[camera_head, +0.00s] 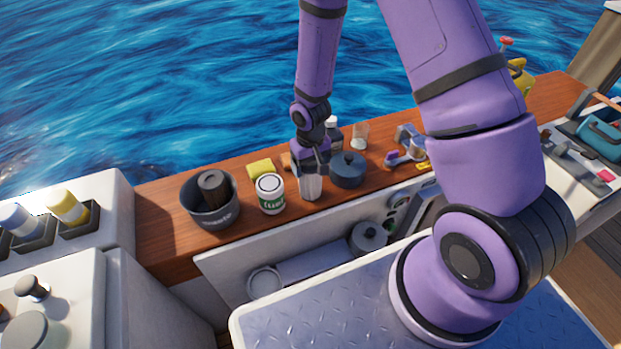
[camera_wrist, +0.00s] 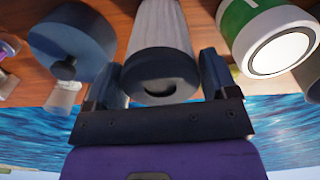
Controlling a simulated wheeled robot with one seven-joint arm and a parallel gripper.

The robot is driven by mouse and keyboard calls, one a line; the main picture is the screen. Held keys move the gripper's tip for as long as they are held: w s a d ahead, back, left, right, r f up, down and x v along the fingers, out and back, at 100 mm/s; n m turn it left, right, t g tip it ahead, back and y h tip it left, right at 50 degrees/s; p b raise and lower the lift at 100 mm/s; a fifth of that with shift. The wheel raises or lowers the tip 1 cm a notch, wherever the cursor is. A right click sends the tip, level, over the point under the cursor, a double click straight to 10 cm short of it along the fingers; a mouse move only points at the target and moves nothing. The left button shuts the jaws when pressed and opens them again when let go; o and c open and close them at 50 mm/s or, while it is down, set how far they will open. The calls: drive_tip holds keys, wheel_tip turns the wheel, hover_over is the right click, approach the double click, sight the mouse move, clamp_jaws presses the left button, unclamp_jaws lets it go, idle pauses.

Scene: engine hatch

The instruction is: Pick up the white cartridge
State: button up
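The white cartridge (camera_head: 311,187) is a pale ribbed cylinder standing on the wooden counter in the head view. In the wrist view the cartridge (camera_wrist: 160,35) lies between my two fingers, with its dark-ringed end facing the camera. My gripper (camera_head: 311,168) is over its upper part from above. In the wrist view the fingers of my gripper (camera_wrist: 160,82) are apart, one close along each side of the cartridge. I cannot tell whether they press on it or leave a thin gap.
A green-and-white can (camera_head: 270,194) stands close on the left, beside a dark pot (camera_head: 211,216) holding a black cylinder. A dark blue lidded pot (camera_head: 347,171) stands close on the right. A yellow sponge (camera_head: 260,168) lies behind the can. Water lies beyond the counter (camera_head: 160,215).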

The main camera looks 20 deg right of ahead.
drive_tip(key=c, duration=0.8)
drive_tip(key=shift+r, duration=0.1)
